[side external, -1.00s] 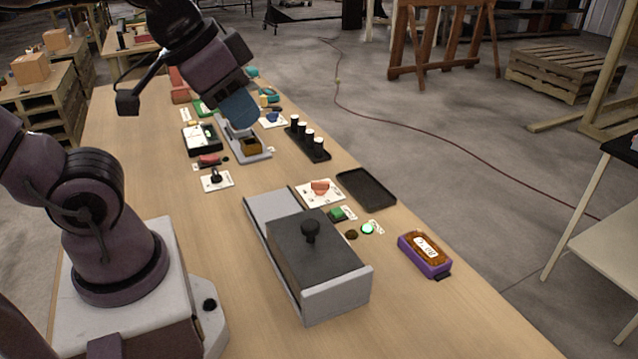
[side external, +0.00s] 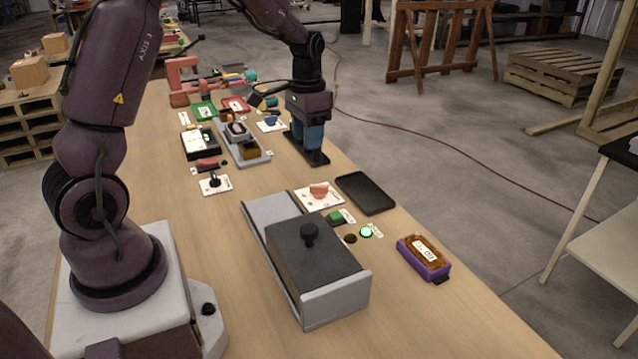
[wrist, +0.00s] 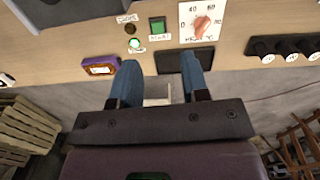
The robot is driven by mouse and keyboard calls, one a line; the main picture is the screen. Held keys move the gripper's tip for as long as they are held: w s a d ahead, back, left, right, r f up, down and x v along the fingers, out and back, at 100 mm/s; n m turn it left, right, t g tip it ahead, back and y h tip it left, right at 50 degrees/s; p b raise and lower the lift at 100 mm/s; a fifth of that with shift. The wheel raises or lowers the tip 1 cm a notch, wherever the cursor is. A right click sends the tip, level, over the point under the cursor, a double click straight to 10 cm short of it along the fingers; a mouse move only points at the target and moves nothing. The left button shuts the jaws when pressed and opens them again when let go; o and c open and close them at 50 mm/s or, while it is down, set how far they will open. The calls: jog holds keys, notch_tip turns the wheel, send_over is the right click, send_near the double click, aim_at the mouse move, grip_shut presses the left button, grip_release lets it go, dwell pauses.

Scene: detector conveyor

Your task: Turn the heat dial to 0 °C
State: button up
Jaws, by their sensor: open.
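The heat dial (side external: 319,191) is a salmon-pink knob on a white printed plate, right of the table's middle, behind the grey box. My gripper (side external: 309,145) has blue fingers pointing down and covers most of the black rack in the side view. In the wrist view my gripper (wrist: 160,82) is open with nothing between its fingers, and the dial is beyond them, apart.
A black tray (side external: 366,194) lies beside the dial. A green button (side external: 335,216), a lamp (side external: 366,232) and a purple display box (side external: 424,259) are nearby. The grey box with a black knob (side external: 315,260) stands in front.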

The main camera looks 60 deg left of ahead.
aim_at(319, 185)
jog(key=w+a+f+m, duration=0.7)
jog(key=a, duration=0.1)
jog(key=f, duration=1.2)
jog(key=shift+s, duration=0.25)
jog(key=shift+r, duration=0.1)
grip_shut()
